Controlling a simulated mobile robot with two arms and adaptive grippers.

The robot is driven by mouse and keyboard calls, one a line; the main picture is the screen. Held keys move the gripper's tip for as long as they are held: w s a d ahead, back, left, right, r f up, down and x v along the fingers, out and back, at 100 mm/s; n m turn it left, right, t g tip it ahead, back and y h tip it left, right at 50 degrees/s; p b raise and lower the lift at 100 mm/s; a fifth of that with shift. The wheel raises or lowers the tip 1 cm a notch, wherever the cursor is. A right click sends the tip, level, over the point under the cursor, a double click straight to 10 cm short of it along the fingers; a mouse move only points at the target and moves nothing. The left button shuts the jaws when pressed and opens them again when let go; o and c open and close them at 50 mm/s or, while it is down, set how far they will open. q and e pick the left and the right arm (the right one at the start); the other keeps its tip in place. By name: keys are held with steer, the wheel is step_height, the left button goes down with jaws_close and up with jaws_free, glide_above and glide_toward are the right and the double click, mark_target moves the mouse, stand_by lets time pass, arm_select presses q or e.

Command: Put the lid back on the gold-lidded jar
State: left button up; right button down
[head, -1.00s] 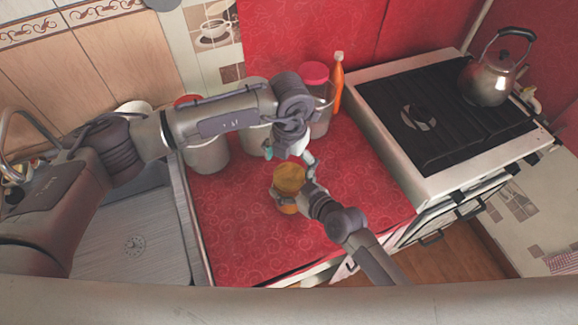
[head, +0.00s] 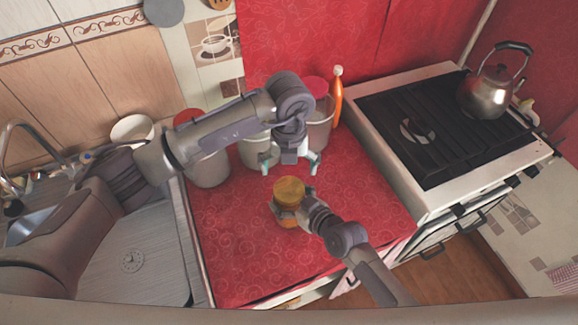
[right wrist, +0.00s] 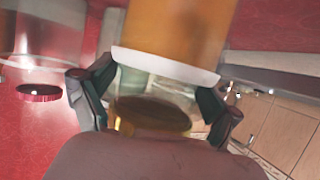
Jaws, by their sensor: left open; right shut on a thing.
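The jar (head: 284,219) is in the middle of the red counter in the head view, with its gold lid (head: 289,187) on top. I cannot tell whether the lid is fully seated. My right gripper (head: 290,210) is shut on the jar from the lower right, below the lid. The right wrist view shows its fingers on either side of the jar's clear glass (right wrist: 150,82). An orange part, a pale rim and a gold round surface also show there. My left gripper (head: 290,164) is open and empty, a little behind and above the lid, apart from it.
Several lidded canisters stand at the back of the counter (head: 240,245), partly behind my left arm, with an orange bottle (head: 336,100) beside them. The stove (head: 445,125) with a kettle (head: 490,92) is on the right. The sink is on the left. The front counter is clear.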

mark_target(289, 189)
arm_select(q)
steer(key=shift+f, duration=4.05)
steer(key=c, duration=1.2)
steer(key=shift+o, duration=0.2)
steer(key=shift+s+a+f+m, duration=0.1)
steer(key=shift+f+m, duration=0.05)
steer(key=shift+m, duration=1.55)
steer(key=o, duration=1.2)
steer(key=shift+c, duration=0.2)
